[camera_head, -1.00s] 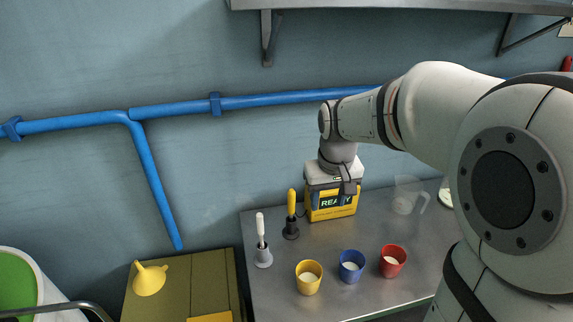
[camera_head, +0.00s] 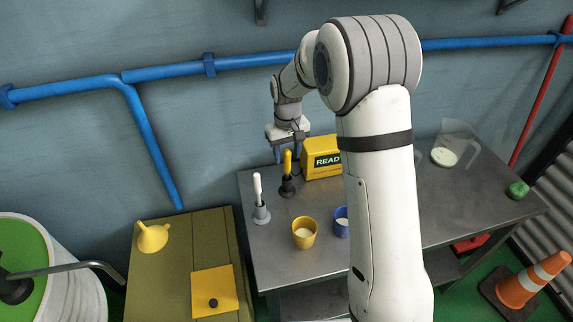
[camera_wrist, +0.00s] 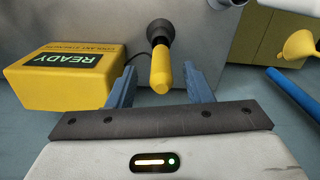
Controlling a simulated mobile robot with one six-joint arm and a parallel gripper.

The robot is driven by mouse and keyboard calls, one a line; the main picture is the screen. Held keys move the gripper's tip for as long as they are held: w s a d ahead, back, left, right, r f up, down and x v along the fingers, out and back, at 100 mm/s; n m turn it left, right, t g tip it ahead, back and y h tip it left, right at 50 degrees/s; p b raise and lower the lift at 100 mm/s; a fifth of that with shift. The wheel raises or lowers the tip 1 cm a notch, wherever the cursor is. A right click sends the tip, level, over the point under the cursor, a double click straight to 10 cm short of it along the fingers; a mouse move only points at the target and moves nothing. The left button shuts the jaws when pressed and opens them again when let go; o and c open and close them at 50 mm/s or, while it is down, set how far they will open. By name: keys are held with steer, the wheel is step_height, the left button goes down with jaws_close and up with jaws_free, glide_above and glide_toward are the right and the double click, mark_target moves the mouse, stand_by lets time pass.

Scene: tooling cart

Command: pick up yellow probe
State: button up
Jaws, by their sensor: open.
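The yellow probe (camera_head: 287,160) stands upright in a dark holder (camera_head: 287,187) on the metal table, beside the yellow READY box. In the wrist view the yellow probe (camera_wrist: 161,70) points toward the camera, with its black holder (camera_wrist: 160,32) behind it. My gripper (camera_head: 288,158) is at the probe's upper part in the head view. In the wrist view my gripper (camera_wrist: 162,82) is open, with one blue finger on each side of the probe and visible gaps between. The probe is not gripped.
The yellow READY box (camera_head: 321,158) is close right of the probe. A white probe (camera_head: 257,188) in a grey holder stands to the left. A yellow cup (camera_head: 304,232) and a blue cup (camera_head: 341,221) stand in front. A clear jug (camera_head: 452,145) is at the right.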

mark_target(287, 163)
step_height(287, 163, down, 4)
steer(key=shift+s+f+p, duration=0.1)
steer(key=shift+s+p, duration=0.05)
steer(key=shift+p, duration=0.25)
steer(key=shift+c, duration=0.3)
steer(key=shift+a, duration=0.1)
jaws_close()
